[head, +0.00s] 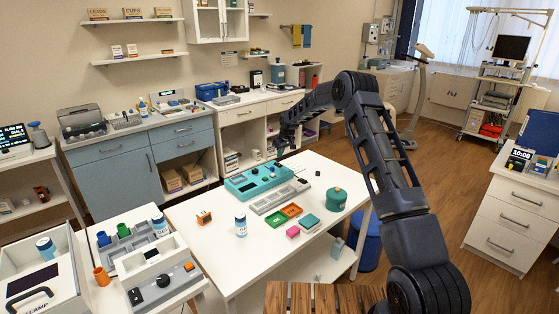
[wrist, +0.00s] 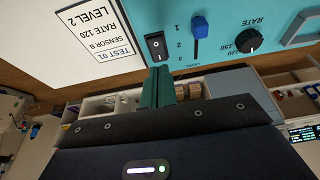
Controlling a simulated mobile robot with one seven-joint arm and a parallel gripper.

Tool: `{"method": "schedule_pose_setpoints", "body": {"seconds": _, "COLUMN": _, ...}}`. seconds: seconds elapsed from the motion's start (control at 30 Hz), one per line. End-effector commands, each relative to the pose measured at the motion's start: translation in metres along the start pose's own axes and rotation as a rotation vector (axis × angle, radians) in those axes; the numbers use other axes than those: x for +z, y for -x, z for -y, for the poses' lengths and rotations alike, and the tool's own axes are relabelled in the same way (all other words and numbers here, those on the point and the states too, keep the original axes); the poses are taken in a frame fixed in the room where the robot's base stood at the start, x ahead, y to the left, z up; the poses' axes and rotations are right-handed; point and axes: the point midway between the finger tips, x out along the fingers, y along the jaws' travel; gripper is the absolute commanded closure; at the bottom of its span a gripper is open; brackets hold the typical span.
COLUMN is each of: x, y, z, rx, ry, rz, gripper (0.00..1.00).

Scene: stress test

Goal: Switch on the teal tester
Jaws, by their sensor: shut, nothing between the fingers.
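The teal tester (head: 240,186) lies on the white table in the head view. I cannot tell which side of the rocker is pressed. My gripper (head: 280,155) is over the tester's far edge. Its green fingers (wrist: 158,73) are shut and empty, with tips close to the rocker's lower edge in the picture; contact is unclear.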

Motion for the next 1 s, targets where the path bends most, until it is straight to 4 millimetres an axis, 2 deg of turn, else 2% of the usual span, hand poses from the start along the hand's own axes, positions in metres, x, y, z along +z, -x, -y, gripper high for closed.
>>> {"method": "schedule_pose_setpoints", "body": {"seconds": 0.03, "x": 0.0, "y": 0.012, "z": -0.001, "rx": 0.001, "ry": 0.0, "rz": -0.001, "gripper": 1.0}}
{"method": "schedule_pose_setpoints", "body": {"seconds": 0.2, "x": 0.0, "y": 0.045, "z": 0.0, "rx": 0.0, "ry": 0.0, "rz": -0.002, "gripper": 1.0}}
{"method": "schedule_pose_setpoints", "body": {"seconds": 0.43, "x": 0.0, "y": 0.08, "z": 0.0, "rx": 0.0, "ry": 0.0, "rz": -0.002, "gripper": 1.0}}
{"method": "schedule_pose_setpoints", "body": {"seconds": 0.63, "x": 0.001, "y": 0.092, "z": 0.0, "rx": -0.001, "ry": 0.0, "rz": 0.0, "gripper": 1.0}}
{"method": "schedule_pose_setpoints", "body": {"seconds": 1.0, "x": 0.0, "y": 0.094, "z": 0.001, "rx": -0.001, "ry": 0.0, "rz": 0.0, "gripper": 1.0}}
